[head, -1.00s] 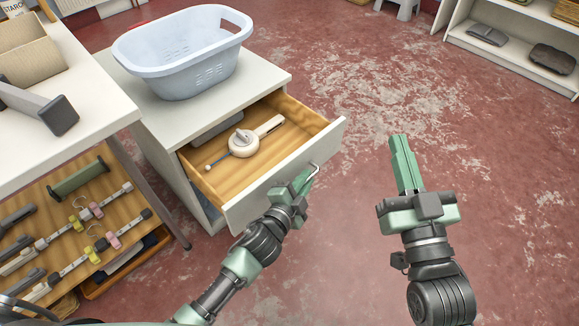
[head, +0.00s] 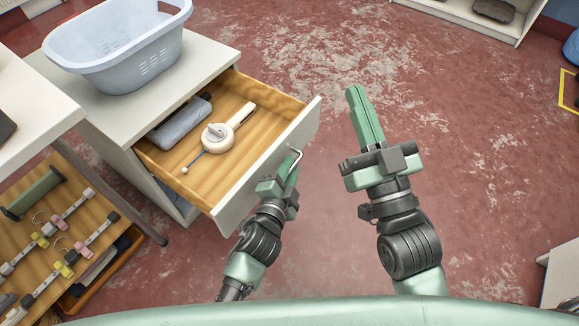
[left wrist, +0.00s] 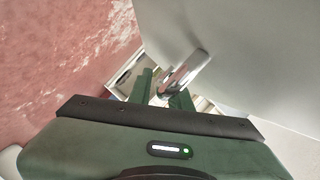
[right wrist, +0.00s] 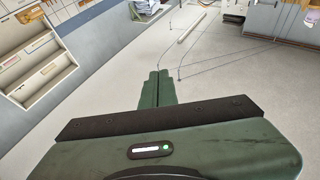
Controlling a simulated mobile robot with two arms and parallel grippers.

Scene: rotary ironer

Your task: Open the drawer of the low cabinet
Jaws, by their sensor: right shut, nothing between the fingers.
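The low cabinet (head: 205,60) stands at the left in the head view, with its drawer (head: 262,108) pulled well out. The drawer has a white front and a wooden inside. It holds a round cream object with a handle (head: 216,137) and a grey rounded object (head: 180,124). My left gripper (head: 287,174) is at the metal bar handle (head: 296,158) on the drawer front. In the left wrist view the handle (left wrist: 186,70) lies between its fingers. My right gripper (head: 362,110) is shut and empty, over the floor right of the drawer.
A pale blue basket (head: 120,45) stands on the cabinet top. A white table (head: 40,110) is at the left, above a wooden shelf with hangers (head: 60,235). The red, worn floor (head: 440,130) is clear to the right of the drawer.

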